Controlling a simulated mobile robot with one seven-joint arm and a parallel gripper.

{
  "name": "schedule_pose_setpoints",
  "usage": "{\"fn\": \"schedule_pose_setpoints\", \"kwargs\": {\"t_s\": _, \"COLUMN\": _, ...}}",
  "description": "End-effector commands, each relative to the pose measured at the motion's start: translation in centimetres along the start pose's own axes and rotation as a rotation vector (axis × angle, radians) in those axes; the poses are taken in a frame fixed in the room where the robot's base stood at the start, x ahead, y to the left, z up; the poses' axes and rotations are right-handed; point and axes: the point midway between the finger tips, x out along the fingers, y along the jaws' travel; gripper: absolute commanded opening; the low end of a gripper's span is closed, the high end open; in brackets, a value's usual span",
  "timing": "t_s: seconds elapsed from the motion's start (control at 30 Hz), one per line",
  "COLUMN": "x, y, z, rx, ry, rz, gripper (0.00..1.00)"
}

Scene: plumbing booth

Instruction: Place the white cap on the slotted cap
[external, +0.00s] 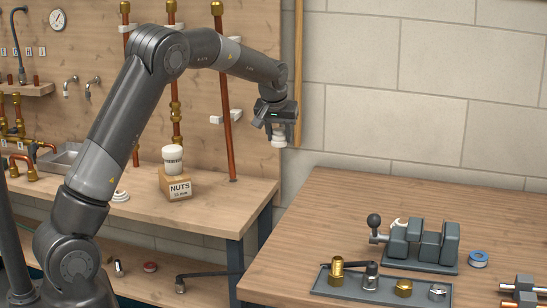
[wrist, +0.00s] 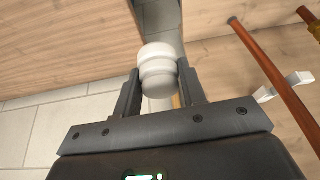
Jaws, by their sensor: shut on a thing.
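My gripper (external: 279,128) is shut on a white stepped cap (external: 279,141) and holds it in the air, between the back bench and the front table. In the wrist view, the white cap (wrist: 158,66) sits between the two dark fingers of my gripper (wrist: 158,92), its rounded top beyond the fingertips. A white round piece with a dark marked band (external: 173,158) stands on the NUTS box (external: 176,185); it may be the slotted cap, but the slots are too small to tell. My gripper is above and to its right, well apart.
A white stepped piece (external: 121,195) lies on the back bench. Copper pipes (external: 223,110) stand upright near my arm. The front table (external: 350,220) holds a grey vise (external: 418,245), a tray of brass fittings (external: 325,286) and a blue tape roll (external: 478,258); its back left is clear.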

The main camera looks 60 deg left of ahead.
Motion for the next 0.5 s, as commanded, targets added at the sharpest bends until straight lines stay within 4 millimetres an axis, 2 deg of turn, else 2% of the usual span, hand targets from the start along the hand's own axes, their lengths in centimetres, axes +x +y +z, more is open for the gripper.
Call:
{"fn": "schedule_pose_setpoints", "kwargs": {"t_s": 0.03, "x": -0.7, "y": -2.9, "z": -0.5, "rx": -0.077, "ry": 0.001, "rz": -0.035, "gripper": 0.16}}
{"fn": "schedule_pose_setpoints", "kwargs": {"t_s": 0.1, "x": -1.5, "y": -6.6, "z": -1.0, "rx": -0.188, "ry": 0.002, "rz": -0.084, "gripper": 0.16}}
{"fn": "schedule_pose_setpoints", "kwargs": {"t_s": 0.3, "x": -4.1, "y": -16.3, "z": -1.3, "rx": -0.479, "ry": 0.001, "rz": -0.214, "gripper": 0.16}}
{"fn": "schedule_pose_setpoints", "kwargs": {"t_s": 0.4, "x": -5.2, "y": -19.8, "z": -1.0, "rx": -0.589, "ry": 0.0, "rz": -0.264, "gripper": 0.16}}
{"fn": "schedule_pose_setpoints", "kwargs": {"t_s": 0.5, "x": -6.0, "y": -22.2, "z": -0.7, "rx": -0.667, "ry": 0.0, "rz": -0.299, "gripper": 0.16}}
